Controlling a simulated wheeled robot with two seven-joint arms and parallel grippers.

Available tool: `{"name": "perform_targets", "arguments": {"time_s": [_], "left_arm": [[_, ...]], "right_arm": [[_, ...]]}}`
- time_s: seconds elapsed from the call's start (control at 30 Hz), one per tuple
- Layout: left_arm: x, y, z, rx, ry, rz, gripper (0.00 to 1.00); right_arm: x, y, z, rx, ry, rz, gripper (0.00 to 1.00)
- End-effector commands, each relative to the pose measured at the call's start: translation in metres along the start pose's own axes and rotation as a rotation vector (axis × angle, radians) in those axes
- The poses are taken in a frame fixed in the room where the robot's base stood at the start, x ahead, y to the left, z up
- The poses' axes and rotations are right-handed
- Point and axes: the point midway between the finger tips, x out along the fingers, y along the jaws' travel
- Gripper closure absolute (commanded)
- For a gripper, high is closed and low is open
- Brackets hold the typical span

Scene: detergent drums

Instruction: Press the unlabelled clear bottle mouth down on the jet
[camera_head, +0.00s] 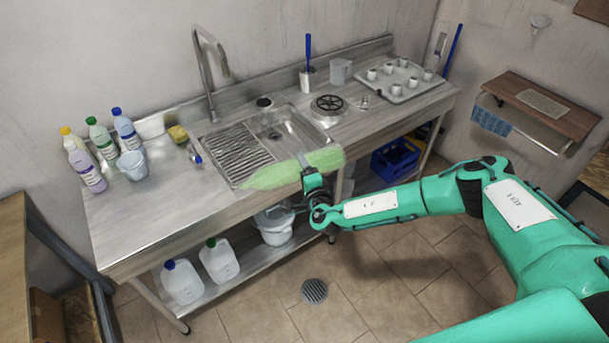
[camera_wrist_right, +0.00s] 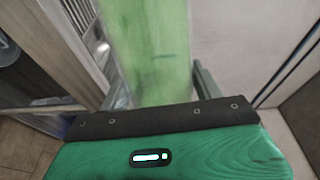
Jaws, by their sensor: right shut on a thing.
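My right gripper (camera_head: 308,167) is shut on a long pale-green, see-through bottle (camera_head: 275,176) with no label in sight. The bottle lies nearly level above the front edge of the sink, its narrower end to the left. In the right wrist view the bottle (camera_wrist_right: 155,50) stands between the fingers and runs out of the top of the picture; its mouth is not clear. The jet is most likely in the round rinser (camera_head: 329,105) with a black spoked grid, on the counter right of the sink and apart from the bottle. My left gripper is not in view.
The sink basin (camera_head: 287,125) has a tall tap (camera_head: 208,72) behind it. Several labelled bottles (camera_head: 125,130) and a small pale bucket (camera_head: 132,165) stand at the left. A tray (camera_head: 415,87) of white cups is at the right. The front left counter is clear.

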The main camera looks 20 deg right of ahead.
Motion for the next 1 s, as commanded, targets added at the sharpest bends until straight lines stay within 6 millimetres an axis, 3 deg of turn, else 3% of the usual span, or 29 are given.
{"name": "perform_targets", "arguments": {"time_s": [0.47,0.8,1.0], "left_arm": [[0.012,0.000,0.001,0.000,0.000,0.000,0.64],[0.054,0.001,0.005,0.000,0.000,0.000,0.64],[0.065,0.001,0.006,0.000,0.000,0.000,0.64]], "right_arm": [[0.003,0.003,0.001,0.141,0.000,0.001,0.57],[0.016,0.007,0.004,0.656,0.001,0.000,0.57],[0.021,0.002,0.006,0.851,0.000,0.001,0.57]]}}
